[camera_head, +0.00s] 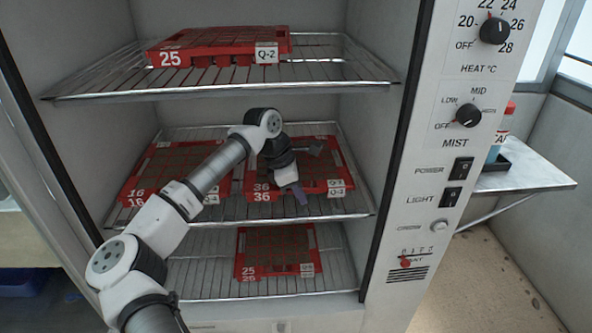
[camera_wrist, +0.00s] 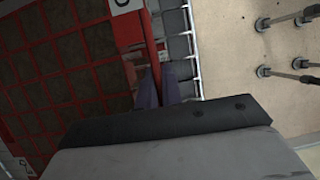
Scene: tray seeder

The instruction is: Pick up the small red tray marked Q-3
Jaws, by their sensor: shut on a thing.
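A red tray marked 36 (camera_head: 325,182) lies on the right of the middle shelf. Its white label is too small to read surely; number and label appear doubled. My gripper (camera_head: 299,195) is at this tray's front edge, left of the label. In the wrist view, the purple fingers of my gripper (camera_wrist: 161,88) are shut on the front rim of the red tray (camera_wrist: 105,52). Part of a white label shows there at the top. The tray appears to rest level on the shelf; my wrist and forearm hide part of it.
A red tray marked 16 (camera_head: 150,175) is close on the left. A tray labelled Q-2 (camera_head: 220,41) is on the top wire shelf (camera_head: 110,82); another red tray (camera_head: 265,243) is on the bottom shelf. The control panel (camera_head: 425,140) borders the opening on the right.

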